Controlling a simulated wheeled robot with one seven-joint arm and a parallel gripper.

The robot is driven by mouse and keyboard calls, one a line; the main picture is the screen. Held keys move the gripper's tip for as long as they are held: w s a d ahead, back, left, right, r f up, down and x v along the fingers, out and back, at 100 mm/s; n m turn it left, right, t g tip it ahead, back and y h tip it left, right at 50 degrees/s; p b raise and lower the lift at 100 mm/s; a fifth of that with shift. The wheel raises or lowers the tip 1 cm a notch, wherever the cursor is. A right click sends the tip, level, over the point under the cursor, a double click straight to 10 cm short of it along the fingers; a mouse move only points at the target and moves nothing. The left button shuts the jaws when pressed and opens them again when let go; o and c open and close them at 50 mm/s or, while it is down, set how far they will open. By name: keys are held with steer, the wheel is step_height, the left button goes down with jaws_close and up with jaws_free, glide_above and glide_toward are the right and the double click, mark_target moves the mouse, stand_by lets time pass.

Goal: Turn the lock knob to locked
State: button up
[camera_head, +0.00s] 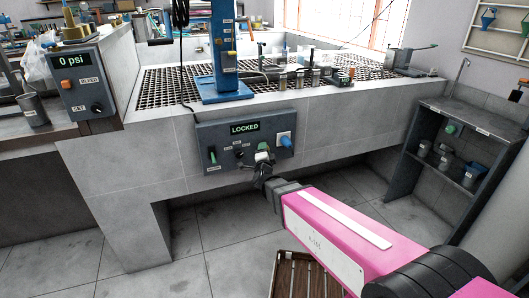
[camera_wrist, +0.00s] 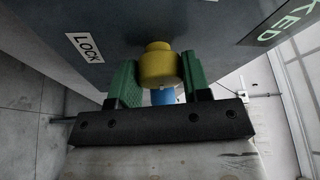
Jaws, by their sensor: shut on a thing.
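The lock knob (camera_wrist: 158,66) is a yellow cylinder on the dark control panel, beside a white label reading LOCK in the wrist view. My gripper (camera_wrist: 155,86) has its two green fingers closed on either side of the knob and holds it. In the head view my gripper (camera_head: 263,155) reaches the lower middle of the control panel (camera_head: 208,135); the knob is not clearly seen there behind the fingers. The panel's display (camera_head: 245,127) shows LOCKED in green letters.
A blue knob (camera_head: 285,142) sits right of my gripper and a green lever (camera_head: 212,155) on the panel's left. A grated bench top with a blue machine stand (camera_head: 224,85) is above. A wooden crate (camera_head: 300,272) is on the floor; a grey shelf (camera_head: 468,140) stands right.

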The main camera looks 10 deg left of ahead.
steer(key=shift+m+g, duration=0.4)
steer(key=shift+m, duration=0.6)
steer(key=o, duration=0.9)
steer(key=shift+s, duration=0.1)
steer(key=s, duration=0.3)
steer(key=s+d, duration=0.1)
steer(key=s, duration=0.6)
steer(key=shift+s+d+f, duration=0.25)
steer(key=shift+f, duration=0.15)
